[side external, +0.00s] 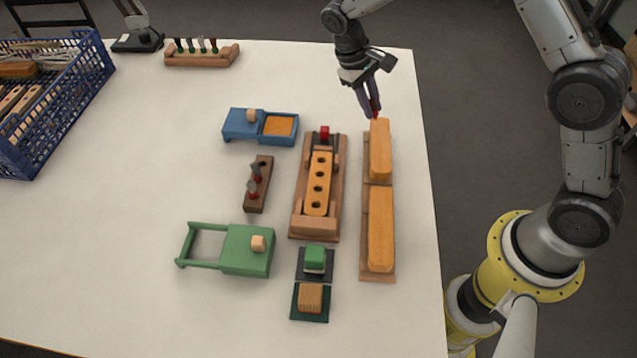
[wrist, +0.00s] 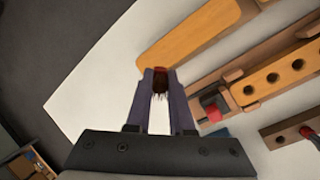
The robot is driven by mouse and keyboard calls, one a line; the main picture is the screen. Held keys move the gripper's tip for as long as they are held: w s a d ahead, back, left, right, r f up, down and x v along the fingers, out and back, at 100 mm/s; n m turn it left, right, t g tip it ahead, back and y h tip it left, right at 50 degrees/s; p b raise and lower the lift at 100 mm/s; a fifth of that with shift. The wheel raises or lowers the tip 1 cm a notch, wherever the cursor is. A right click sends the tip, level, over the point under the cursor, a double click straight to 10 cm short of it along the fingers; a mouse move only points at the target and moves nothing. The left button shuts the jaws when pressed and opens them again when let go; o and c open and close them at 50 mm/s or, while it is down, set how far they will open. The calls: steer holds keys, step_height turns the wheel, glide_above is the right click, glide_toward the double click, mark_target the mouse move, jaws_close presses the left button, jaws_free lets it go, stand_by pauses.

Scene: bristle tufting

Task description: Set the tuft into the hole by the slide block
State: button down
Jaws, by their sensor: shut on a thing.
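My gripper (side external: 372,112) is shut on a tuft with a red end and dark brown bristles. The tuft (wrist: 159,84) shows between the fingertips in the wrist view; in the side view it is mostly hidden by the fingers. The gripper is near the far end of an orange bar, right of the holed block. The orange holed block (side external: 318,186) lies in a wooden fixture (side external: 316,229), its holes in a row; the wrist view shows some holes (wrist: 272,77).
Two orange bars (side external: 380,228) lie on a wooden base right of the fixture. A blue basket (side external: 70,85) is far left.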

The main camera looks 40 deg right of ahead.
steer(key=a+r+t+y, duration=0.2)
steer(key=a+r+y, duration=0.1)
steer(key=a, duration=1)
steer(key=shift+w+a+f, duration=0.1)
steer(key=shift+w+f, duration=0.1)
steer(key=shift+f, duration=1.55)
steer(key=shift+w+a+f, duration=0.1)
steer(key=shift+w+f, duration=0.05)
steer(key=shift+f, duration=1.6)
steer(key=shift+f, duration=0.9)
steer(key=shift+c, duration=1.6)
jaws_free()
step_height(320, 180, up, 7)
